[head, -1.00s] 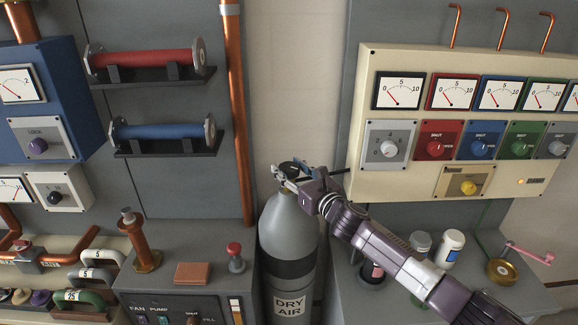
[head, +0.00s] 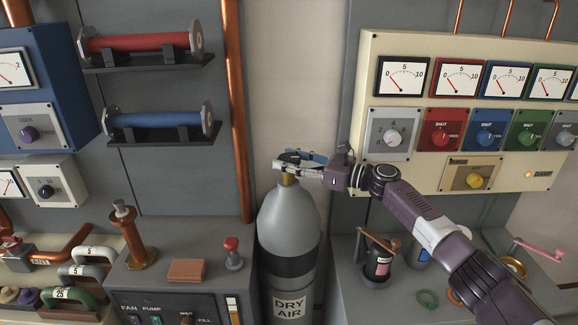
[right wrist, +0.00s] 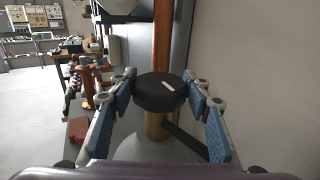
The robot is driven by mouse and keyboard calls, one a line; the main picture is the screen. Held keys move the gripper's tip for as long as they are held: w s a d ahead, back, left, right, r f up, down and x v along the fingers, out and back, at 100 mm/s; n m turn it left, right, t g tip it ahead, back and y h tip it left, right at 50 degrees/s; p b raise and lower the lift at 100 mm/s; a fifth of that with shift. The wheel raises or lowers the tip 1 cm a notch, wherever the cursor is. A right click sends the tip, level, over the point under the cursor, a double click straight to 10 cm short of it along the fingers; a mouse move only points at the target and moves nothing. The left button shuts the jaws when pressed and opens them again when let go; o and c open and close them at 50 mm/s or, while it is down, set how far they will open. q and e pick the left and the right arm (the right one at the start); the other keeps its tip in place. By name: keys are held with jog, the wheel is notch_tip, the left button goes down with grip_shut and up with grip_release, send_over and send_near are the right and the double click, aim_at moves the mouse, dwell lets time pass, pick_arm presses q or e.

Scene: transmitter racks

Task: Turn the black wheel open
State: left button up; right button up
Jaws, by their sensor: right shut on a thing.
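The black wheel (right wrist: 160,93) tops the brass valve (right wrist: 156,126) of the grey DRY AIR cylinder (head: 289,220). A small white mark shows on its top. My right gripper (head: 302,163) reaches in from the right at the cylinder's top and mostly hides the wheel in the head view. In the right wrist view its blue-padded fingers (right wrist: 160,100) stand on both sides of the wheel, shut on it. A dark bar slants down to the right below the wheel. My left gripper is not in view.
A copper pipe (head: 237,120) runs upright just left of the cylinder. A cream gauge panel (head: 365,100) is behind my right arm. A red-knobbed lever (head: 233,253) stands on the left cabinet. Small bottles, one being a dark bottle (head: 379,262), stand on the right bench.

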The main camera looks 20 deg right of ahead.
jog(key=shift+r, duration=0.1)
dwell(0.4)
jog(key=o, duration=1.2)
jog(key=shift+w, duration=0.1)
jog(key=v, duration=1.2)
